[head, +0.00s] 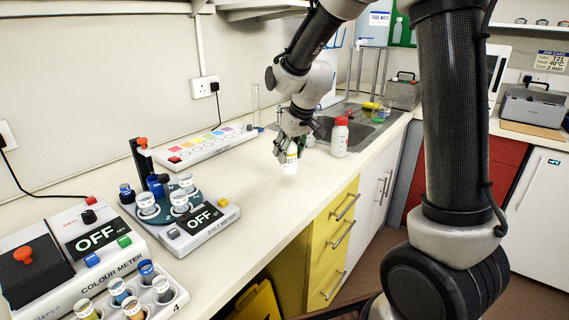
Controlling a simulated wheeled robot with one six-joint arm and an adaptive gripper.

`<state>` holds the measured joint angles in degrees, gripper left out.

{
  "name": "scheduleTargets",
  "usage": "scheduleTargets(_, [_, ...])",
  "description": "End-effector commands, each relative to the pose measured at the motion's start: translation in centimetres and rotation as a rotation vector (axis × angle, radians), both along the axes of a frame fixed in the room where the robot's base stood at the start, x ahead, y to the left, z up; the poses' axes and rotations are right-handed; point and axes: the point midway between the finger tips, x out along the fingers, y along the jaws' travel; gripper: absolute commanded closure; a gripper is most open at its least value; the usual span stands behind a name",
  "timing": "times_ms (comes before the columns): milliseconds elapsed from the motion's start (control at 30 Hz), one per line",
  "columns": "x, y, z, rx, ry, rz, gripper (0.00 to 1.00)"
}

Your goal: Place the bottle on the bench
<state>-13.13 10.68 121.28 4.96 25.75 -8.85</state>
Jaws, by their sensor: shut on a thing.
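My gripper (293,146) is shut on a small white bottle (290,163) with a yellowish band and dark marks near its top. The bottle hangs below the fingers, slightly tilted, over the pale bench top (262,192) near the bench's front edge. I cannot tell whether its base touches the bench. The fingers hide its upper part. A larger white bottle with a red cap (339,137) stands upright on the bench to the right of my gripper, near the sink.
The colour meter (88,250) and a dial unit with sample cups (183,216) stand at the left, both showing OFF. A strip with coloured patches (207,145) lies along the wall. A sink (362,130) is behind the red-capped bottle. The bench between is clear.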

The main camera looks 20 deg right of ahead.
Motion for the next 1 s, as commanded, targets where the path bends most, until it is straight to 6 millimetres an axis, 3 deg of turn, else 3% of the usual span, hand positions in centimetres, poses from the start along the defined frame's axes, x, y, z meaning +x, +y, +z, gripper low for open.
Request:
scheduleTargets(300, [-0.1, 0.0, -3.8, 0.0, 0.002, -0.001, 0.83])
scheduleTargets(667, [0.0, 0.0, -4.2, 0.0, -0.001, 0.0, 0.83])
scheduleTargets(700, [0.0, 0.0, -4.2, 0.0, -0.001, 0.0, 0.48])
scheduleTargets(767, [0.0, 0.0, -4.2, 0.0, -0.001, 0.0, 0.37])
scheduleTargets(1000, [0.0, 0.0, -4.2, 0.0, -0.001, 0.0, 0.34])
